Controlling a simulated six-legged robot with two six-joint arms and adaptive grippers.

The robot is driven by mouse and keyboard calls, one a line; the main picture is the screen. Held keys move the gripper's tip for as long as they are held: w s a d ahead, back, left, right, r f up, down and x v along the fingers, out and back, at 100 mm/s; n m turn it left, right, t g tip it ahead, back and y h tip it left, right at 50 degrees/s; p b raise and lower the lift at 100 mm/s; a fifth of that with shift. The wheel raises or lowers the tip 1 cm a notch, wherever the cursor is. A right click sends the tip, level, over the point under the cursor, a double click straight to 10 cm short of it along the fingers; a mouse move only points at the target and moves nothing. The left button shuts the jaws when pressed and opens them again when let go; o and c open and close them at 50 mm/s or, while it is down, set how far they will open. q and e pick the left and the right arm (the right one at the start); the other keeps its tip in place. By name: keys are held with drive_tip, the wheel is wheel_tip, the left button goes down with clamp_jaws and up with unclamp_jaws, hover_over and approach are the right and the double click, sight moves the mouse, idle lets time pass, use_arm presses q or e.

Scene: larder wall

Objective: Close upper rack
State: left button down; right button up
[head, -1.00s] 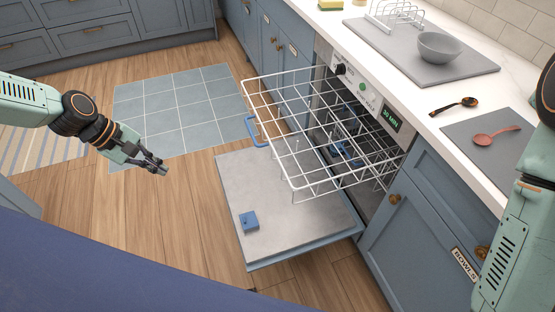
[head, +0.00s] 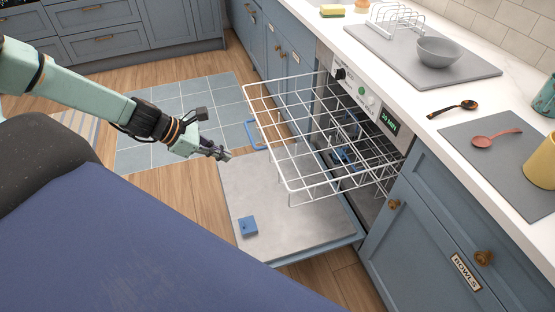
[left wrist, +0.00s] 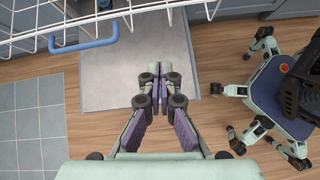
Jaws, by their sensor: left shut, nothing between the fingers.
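The upper rack (head: 300,174) is a white wire rack, pulled out of the dishwasher over its lowered door (head: 262,192). A blue handle (head: 253,134) is on its front edge; the handle also shows at the upper left of the left wrist view (left wrist: 88,42). My left gripper (head: 222,155) is shut and empty, in front of the rack and apart from it. In the left wrist view its fingertips (left wrist: 152,72) point toward the open door, with the handle ahead and to the left. My right gripper is not in view.
A blue block (head: 248,227) is on the lowered door. The floor left of the door is clear.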

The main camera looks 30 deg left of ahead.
use_arm(q)
drive_tip(key=n+b, duration=0.1)
drive_tip(key=b, duration=1.6)
approach(273, 163)
drive_tip(key=x, duration=0.5)
drive_tip(key=shift+s+f, duration=0.35)
drive_tip(key=shift+w+d+r+n, duration=0.15)
drive_tip(key=shift+w+d+n, duration=0.15)
drive_tip(key=shift+w, duration=0.1)
